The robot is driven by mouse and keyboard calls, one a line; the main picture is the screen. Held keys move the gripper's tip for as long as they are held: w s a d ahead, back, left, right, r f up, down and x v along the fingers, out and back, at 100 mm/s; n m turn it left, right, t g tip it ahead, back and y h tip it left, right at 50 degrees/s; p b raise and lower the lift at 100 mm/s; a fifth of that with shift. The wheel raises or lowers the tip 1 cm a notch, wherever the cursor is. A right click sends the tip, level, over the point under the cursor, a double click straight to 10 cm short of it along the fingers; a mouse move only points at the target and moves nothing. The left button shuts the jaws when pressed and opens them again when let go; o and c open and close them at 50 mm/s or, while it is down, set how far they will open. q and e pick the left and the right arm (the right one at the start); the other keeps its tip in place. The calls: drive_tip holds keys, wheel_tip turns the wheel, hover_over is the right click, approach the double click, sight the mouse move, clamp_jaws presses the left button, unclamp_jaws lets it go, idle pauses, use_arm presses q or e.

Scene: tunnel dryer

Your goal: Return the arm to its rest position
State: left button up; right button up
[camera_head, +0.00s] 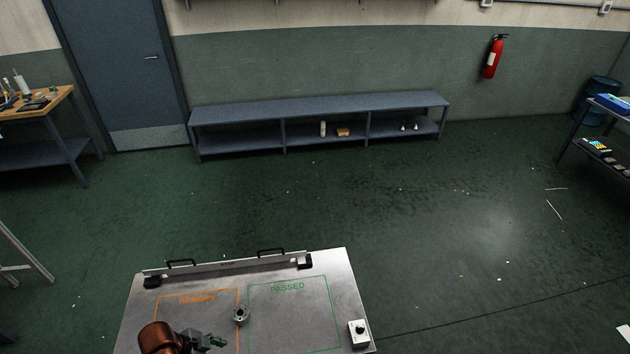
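My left arm comes in at the bottom left over a metal work table (335,265). Its gripper (216,342) is low over the orange-outlined area, with its fingers pointing right. The fingers are small and partly cut off by the bottom edge, so I cannot tell if they are open or shut. A small round metal part (241,316) with a dark centre stands on the table between the orange outline and the green outline marked PASSED. The gripper appears apart from it, just below it in the picture. My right gripper is not in view.
A small white box with a black knob (359,333) sits at the table's right edge. A rail with two black handles (225,264) runs along the far edge. The green area is empty. Open floor lies beyond, up to a low grey bench (320,105).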

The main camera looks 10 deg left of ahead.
use_arm(q)
drive_tip(key=s+a+f+n+y, duration=0.25)
drive_tip(key=s+n+y, duration=0.25)
drive_tip(key=s+n, duration=0.65)
wheel_tip(320, 180, down, 31)
drive_tip(key=s+d+b, duration=0.1)
drive_tip(key=s+f+g, duration=0.1)
drive_tip(key=s+f, duration=1.6)
drive_tip(key=s, duration=0.1)
drive_tip(key=shift+d+m+g+h+b, duration=0.15)
drive_tip(key=shift+m+g+h+b, duration=0.15)
drive_tip(key=shift+m+g+b, duration=0.15)
drive_tip(key=shift+f, duration=0.1)
